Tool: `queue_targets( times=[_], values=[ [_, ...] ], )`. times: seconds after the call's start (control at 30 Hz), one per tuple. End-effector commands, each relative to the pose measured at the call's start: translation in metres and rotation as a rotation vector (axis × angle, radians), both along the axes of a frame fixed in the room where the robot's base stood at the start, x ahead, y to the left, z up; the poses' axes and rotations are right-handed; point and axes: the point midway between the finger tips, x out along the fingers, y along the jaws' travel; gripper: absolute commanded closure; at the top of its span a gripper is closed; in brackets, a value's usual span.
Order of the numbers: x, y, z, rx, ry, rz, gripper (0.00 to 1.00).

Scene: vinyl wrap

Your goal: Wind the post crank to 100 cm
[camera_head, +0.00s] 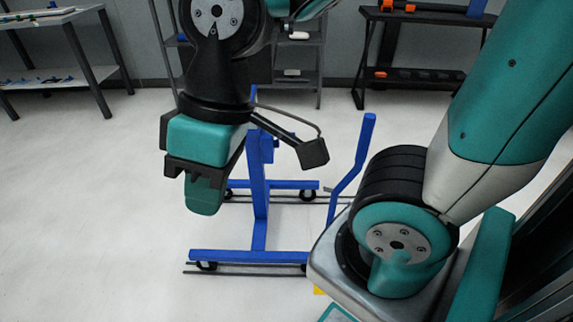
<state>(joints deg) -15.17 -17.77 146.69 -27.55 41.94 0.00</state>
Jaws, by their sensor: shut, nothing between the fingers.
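A blue wheeled stand with an upright post (259,190) is in the middle of the head view. Its two low feet run along the floor on small dark casters. A small blue part (285,133) juts right from the post behind my wrist; I cannot tell whether it is the crank. The upper post, the crank and any height scale are hidden or unreadable. My gripper (205,203) points down, shut and empty, in front of the stand and left of its post in the picture. I cannot tell its distance from the post.
A bent blue bar (347,181) rises right of the post, its lower end hidden behind my base. A table (75,77) stands back left, a grey rack (306,65) behind, and a dark shelf (425,83) back right. The floor at left is clear.

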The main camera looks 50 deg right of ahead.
Motion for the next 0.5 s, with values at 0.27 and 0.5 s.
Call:
queue_targets(
  times=[0.27,0.5],
  values=[
    [0.005,0.001,-0.141,0.014,-0.01,-0.02,1.0],
    [0.033,0.007,-0.242,0.099,-0.062,-0.135,1.0]
  ],
)
